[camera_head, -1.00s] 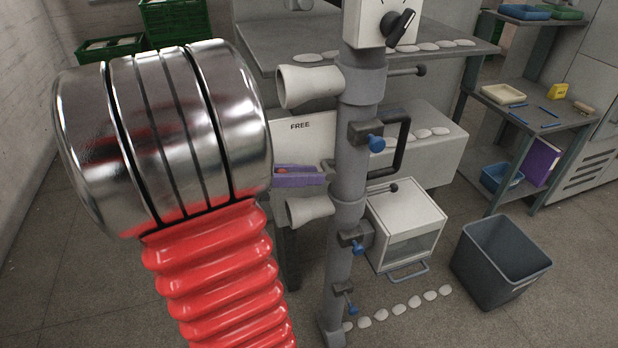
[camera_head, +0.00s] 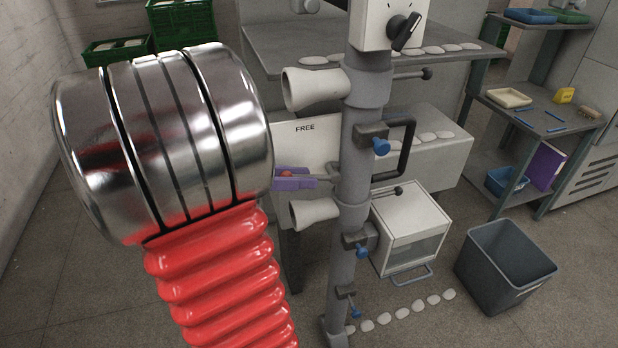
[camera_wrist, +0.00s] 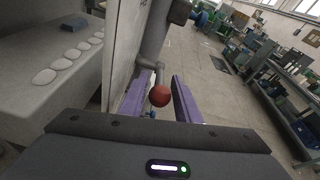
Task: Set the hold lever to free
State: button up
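The hold lever shows in the wrist view as a red ball knob (camera_wrist: 160,96) on a grey rod. In the head view its red knob (camera_head: 287,174) is partly covered by my purple gripper fingers (camera_head: 296,182). A grey rod runs right from there toward the column. The white plate (camera_head: 303,150) behind it is marked FREE at its top. In the wrist view my gripper (camera_wrist: 159,78) is open, its two purple fingers on either side of the knob. Gaps show beside the knob, so the fingers look apart from it. My arm hides the plate's left part.
A grey column (camera_head: 352,185) with cone holders, blue knobs and a black handle (camera_head: 405,150) stands right beside the lever. A dial box (camera_head: 388,22) sits at its top. A white box (camera_head: 408,228) and a grey bin (camera_head: 505,264) stand on the floor to the right.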

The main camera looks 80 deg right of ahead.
jog(key=v, duration=1.1)
jog(key=w+a+f+m+t+y, duration=0.25)
jog(key=w+a+t, duration=0.2)
jog(key=a, duration=0.45)
jog(key=w+a+f+m+t+y, duration=0.1)
jog(key=w+a+f+m+t, duration=0.15)
jog(key=a+t, duration=0.5)
jog(key=w+a+m+t+y, duration=0.1)
jog(key=w+a+t+y, duration=0.1)
jog(key=a, duration=0.7)
jog(key=w+a+r+m+t+y, duration=0.1)
jog(key=a+t, duration=0.3)
jog(key=a, duration=0.5)
jog(key=shift+w+a+r+m+y, duration=0.15)
jog(key=shift+w+a+m+y, duration=0.1)
jog(key=shift+w+m+y, duration=0.5)
